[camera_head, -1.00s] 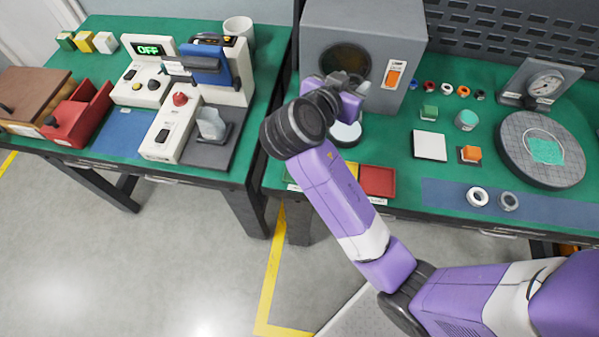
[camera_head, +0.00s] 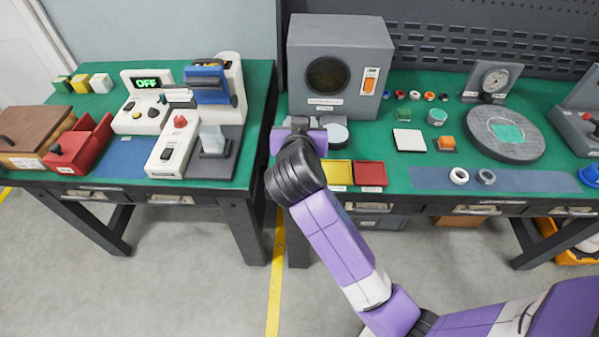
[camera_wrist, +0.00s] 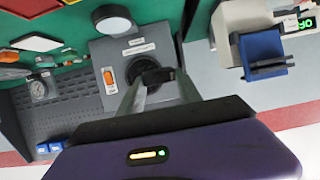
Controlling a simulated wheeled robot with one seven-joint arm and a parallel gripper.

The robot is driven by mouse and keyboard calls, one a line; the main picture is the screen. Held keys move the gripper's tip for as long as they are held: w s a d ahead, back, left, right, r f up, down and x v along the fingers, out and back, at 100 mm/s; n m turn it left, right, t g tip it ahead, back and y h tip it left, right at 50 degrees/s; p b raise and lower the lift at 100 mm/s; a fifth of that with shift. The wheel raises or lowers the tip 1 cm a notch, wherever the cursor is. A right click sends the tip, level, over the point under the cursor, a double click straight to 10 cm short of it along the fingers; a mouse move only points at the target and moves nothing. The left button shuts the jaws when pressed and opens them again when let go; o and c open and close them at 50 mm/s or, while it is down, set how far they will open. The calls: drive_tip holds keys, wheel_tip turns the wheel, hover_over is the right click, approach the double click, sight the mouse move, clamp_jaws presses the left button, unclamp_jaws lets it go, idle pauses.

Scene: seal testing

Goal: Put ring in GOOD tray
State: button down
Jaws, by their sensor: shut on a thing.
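My gripper (camera_wrist: 156,80) is shut on a small black thing (camera_wrist: 160,75), seemingly the ring; its shape is partly hidden between the fingertips. In the head view my gripper (camera_head: 299,128) is over the left edge of the right bench, in front of the grey box, and its fingertips and load cannot be made out. A yellow tray (camera_head: 338,172) and a red tray (camera_head: 370,174) lie side by side at the bench's front edge, to the right of my wrist. Their labels are too small to read, and my wrist covers the spot left of the yellow tray.
The grey box (camera_head: 340,50) with a round dark port stands behind my gripper. A round pale-topped piece (camera_head: 335,132) stands before it. A white ring (camera_head: 459,176) and a grey ring (camera_head: 486,176) lie on the blue mat (camera_head: 530,181). A floor gap separates the left bench (camera_head: 262,100).

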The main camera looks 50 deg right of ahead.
wheel_tip(320, 180, down, 17)
drive_tip(key=shift+r, duration=0.1)
idle(0.3)
drive_tip(key=shift+f+b, duration=0.2)
drive_tip(key=shift+b, duration=0.2)
drive_tip(key=c, duration=1.1)
unclamp_jaws()
drive_tip(key=shift+r, duration=0.2)
